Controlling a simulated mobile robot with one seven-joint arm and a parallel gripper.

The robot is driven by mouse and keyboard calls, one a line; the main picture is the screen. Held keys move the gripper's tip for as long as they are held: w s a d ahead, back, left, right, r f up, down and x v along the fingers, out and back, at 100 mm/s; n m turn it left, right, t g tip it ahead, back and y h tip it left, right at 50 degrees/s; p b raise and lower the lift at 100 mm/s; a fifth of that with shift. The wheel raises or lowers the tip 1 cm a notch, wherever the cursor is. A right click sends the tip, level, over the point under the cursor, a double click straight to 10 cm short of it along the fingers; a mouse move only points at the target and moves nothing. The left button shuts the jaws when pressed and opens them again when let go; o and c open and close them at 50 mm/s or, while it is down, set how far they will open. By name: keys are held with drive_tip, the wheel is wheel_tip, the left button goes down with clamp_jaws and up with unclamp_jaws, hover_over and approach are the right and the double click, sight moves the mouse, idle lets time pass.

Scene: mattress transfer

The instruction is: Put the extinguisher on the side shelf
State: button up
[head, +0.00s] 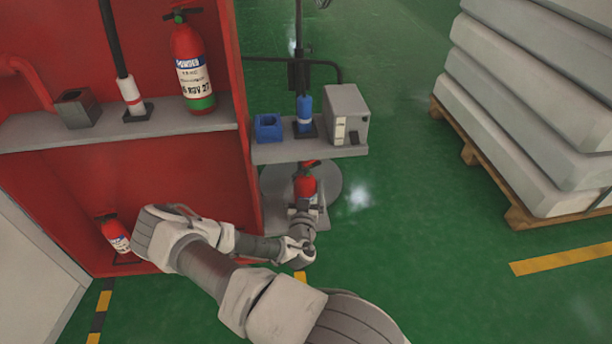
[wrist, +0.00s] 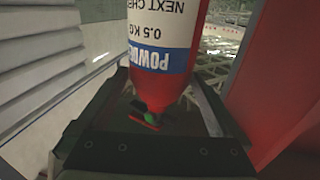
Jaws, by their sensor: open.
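A small red extinguisher (head: 306,186) stands below the side shelf, partly hidden by the shelf and by my gripper (head: 303,209). In the wrist view the extinguisher (wrist: 162,62) shows large and upside down, with a white and blue label, close in front of my gripper's dark body. My gripper is open at the extinguisher; I cannot tell whether the fingers touch it. The grey side shelf (head: 275,154) juts out from the right of the red cabinet. It bears a blue open box (head: 268,127), a blue upright item (head: 304,112) and a grey box (head: 345,113).
The red cabinet (head: 200,165) has a grey shelf with a larger extinguisher (head: 190,65), and another extinguisher (head: 115,235) stands low inside. Stacked mattresses (head: 530,100) lie on a wooden pallet (head: 468,152) at right. The green floor between is clear.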

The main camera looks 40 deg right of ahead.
drive_tip(key=p+v, duration=0.1)
drive_tip(key=v, duration=0.6)
drive_tip(key=shift+s+a, duration=0.25)
drive_tip(key=shift+s, duration=0.05)
